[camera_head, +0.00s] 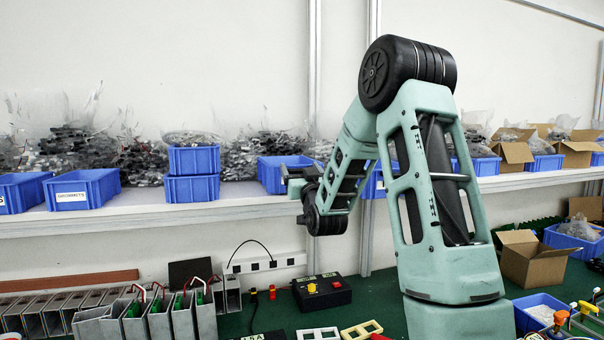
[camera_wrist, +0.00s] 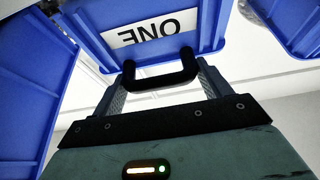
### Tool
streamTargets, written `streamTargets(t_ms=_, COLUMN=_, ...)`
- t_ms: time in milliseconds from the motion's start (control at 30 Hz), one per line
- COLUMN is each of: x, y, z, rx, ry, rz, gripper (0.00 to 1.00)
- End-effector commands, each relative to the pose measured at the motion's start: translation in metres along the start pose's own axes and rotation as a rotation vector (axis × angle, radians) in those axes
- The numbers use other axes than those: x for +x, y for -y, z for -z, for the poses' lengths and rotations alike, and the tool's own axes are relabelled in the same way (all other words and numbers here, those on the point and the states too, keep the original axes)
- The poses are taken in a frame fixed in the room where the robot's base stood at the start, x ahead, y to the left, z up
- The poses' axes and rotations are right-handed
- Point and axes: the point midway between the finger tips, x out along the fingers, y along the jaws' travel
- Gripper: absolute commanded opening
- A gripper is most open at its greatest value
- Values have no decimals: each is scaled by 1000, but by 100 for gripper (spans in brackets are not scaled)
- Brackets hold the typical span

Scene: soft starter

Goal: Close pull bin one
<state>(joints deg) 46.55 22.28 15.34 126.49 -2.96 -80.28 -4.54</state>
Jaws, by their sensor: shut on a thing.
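Pull bin one is a blue bin with a white label reading ONE, upside down in the wrist view (camera_wrist: 158,30). Its black handle (camera_wrist: 160,82) lies between the two fingers of my gripper (camera_wrist: 163,76), which is shut on it. In the head view my gripper (camera_head: 293,180) reaches up to the shelf edge, in front of a blue bin (camera_head: 272,172) that appears to be the same one. My arm hides part of that bin, and its label does not show there. How far it stands out from the shelf cannot be told.
Other blue bins (camera_head: 82,189) stand along the shelf (camera_head: 150,222), with two stacked left of my gripper (camera_head: 193,175). In the wrist view, blue bins flank bin one on the left (camera_wrist: 30,85) and right (camera_wrist: 290,22). A green workbench (camera_head: 230,324) with boxes and parts lies below.

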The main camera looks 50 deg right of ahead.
Motion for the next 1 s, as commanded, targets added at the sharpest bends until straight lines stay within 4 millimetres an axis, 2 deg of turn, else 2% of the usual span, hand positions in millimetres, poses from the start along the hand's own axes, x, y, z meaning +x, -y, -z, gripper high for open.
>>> streamTargets(t_ms=33, x=6, y=0, z=-7, rx=-1, ry=-6, rz=1, gripper=36)
streamTargets(t_ms=167, x=22, y=0, z=-12, rx=0, ry=-6, rz=0, gripper=36)
streamTargets(t_ms=333, x=22, y=0, z=-9, rx=0, ry=-2, rz=-1, gripper=36)
streamTargets(t_ms=367, x=22, y=0, z=-9, rx=0, ry=-2, rz=-1, gripper=85)
streamTargets(t_ms=667, x=22, y=0, z=-9, rx=0, ry=-2, rz=-1, gripper=86)
streamTargets(t_ms=767, x=16, y=0, z=-10, rx=0, ry=-2, rz=0, gripper=86)
streamTargets(t_ms=867, x=2, y=0, z=-12, rx=0, ry=-2, rz=0, gripper=86)
streamTargets(t_ms=1000, x=-29, y=1, z=-14, rx=-1, ry=-3, rz=1, gripper=86)
